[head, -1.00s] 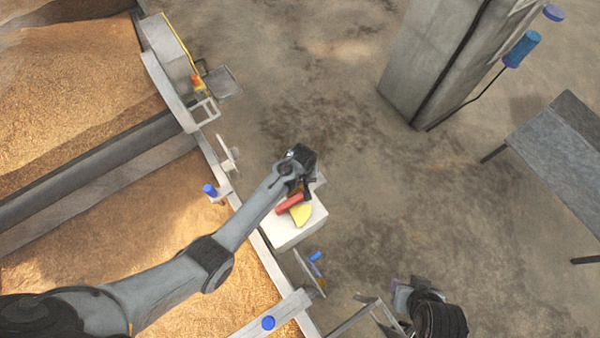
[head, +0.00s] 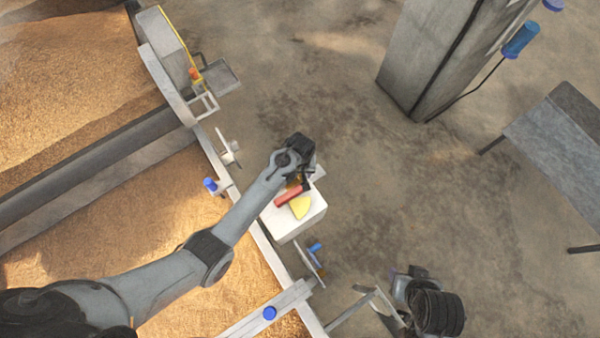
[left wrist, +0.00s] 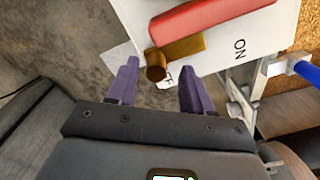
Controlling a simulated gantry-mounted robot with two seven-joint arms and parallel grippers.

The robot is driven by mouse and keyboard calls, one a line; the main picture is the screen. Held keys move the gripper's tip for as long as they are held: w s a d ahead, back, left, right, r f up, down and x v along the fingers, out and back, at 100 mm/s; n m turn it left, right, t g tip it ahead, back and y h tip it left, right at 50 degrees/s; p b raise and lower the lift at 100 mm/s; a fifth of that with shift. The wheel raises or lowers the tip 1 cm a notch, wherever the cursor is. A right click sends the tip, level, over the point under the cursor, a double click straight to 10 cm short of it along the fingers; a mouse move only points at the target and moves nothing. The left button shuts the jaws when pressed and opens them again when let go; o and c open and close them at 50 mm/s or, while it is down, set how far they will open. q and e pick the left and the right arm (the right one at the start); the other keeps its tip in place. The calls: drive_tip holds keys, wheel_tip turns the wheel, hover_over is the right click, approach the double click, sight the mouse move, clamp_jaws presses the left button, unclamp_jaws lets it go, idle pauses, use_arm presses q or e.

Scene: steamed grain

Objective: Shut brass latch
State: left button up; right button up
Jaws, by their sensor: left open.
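In the left wrist view the brass latch (left wrist: 182,48) is a bar with a round knob end, lying beside the red handle (left wrist: 205,17). In the head view my left wrist hides much of the latch.
Grain bins (head: 70,70) with grey rails lie at left. Small brackets with blue knobs (head: 210,185) line the bin edge near my left arm. A concrete pillar (head: 425,60) and a grey table (head: 555,135) stand at right. The floor between is clear. My right arm is at lower right.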

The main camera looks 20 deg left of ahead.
sight(300, 175)
use_arm(q)
wheel_tip(300, 175, up, 8)
drive_tip(key=shift+f+p, duration=0.1)
drive_tip(key=shift+p, duration=0.7)
drive_tip(key=shift+r, duration=0.45)
